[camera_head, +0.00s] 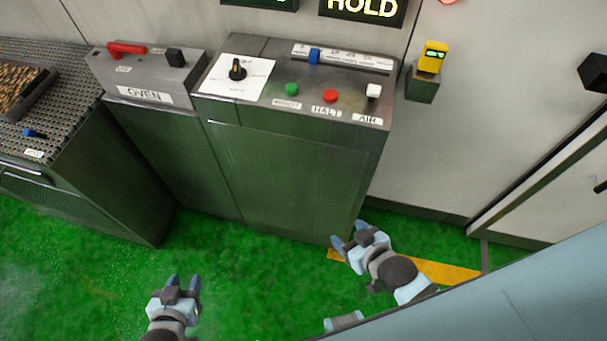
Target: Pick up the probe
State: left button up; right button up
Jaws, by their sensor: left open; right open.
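My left gripper (184,281) is open and empty over the green floor, low and far from the device. My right gripper (350,236) is open and empty near the console's lower right corner, well below the device.
The green control console (300,165) has a dial, buttons and a blue slider on top. Left of it are the oven cabinet (150,140) with a red handle and a mesh-topped bench (72,100) holding a tray (22,88). A door frame (545,175) is at right.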

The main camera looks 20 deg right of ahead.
aim_at(434, 54)
jog(key=z, duration=1.3)
